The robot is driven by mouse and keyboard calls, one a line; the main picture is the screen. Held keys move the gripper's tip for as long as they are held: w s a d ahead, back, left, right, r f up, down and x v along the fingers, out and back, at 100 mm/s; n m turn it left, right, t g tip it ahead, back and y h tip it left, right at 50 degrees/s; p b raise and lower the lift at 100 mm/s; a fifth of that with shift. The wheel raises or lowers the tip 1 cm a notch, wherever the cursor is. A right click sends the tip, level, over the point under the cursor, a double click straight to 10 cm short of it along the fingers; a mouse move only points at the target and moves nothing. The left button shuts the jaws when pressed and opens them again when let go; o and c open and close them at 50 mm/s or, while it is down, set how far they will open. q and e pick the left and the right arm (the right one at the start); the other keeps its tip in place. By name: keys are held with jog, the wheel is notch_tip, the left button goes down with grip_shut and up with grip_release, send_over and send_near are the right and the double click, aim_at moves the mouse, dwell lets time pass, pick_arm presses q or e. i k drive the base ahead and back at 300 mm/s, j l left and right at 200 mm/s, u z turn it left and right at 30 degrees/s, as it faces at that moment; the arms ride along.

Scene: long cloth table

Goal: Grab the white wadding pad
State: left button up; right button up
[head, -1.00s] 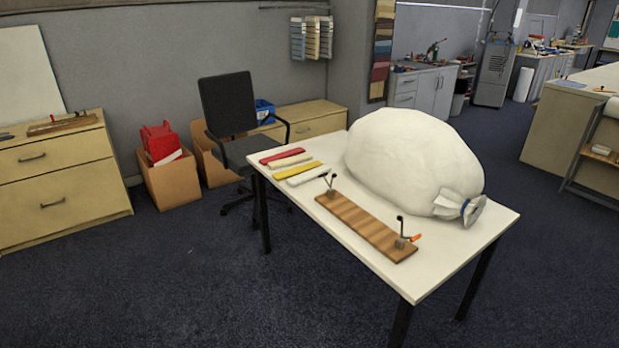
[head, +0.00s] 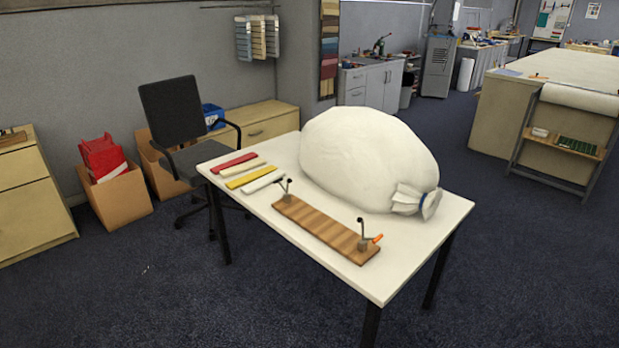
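A small white strip-like pad (head: 262,181) lies on the white table (head: 350,279), the nearest of a row of coloured strips; it looks like the white wadding pad. A yellow strip (head: 251,177), a cream strip (head: 243,168) and a red strip (head: 233,161) lie beyond it. A big stuffed white sack (head: 365,150), tied at one end, fills the table's back right. Neither of my grippers shows in the head view.
A wooden board with two clamps (head: 325,230) lies along the table's near edge. An office chair (head: 180,130) stands at the far left of the table, near cardboard boxes (head: 118,195). The floor in front is clear. A long bench (head: 510,120) stands at right.

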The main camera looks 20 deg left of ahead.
aim_at(253, 187)
jog(key=i+j+z, duration=0.2)
jog(key=j, duration=0.15)
jog(key=i+j+z, duration=0.15)
jog(key=j, duration=0.25)
jog(key=i+j+z, duration=0.2)
jog(key=j, duration=0.2)
jog(key=i+j+z, duration=0.15)
jog(key=j, duration=0.3)
jog(key=j+z, duration=0.2)
jog(key=j, duration=0.2)
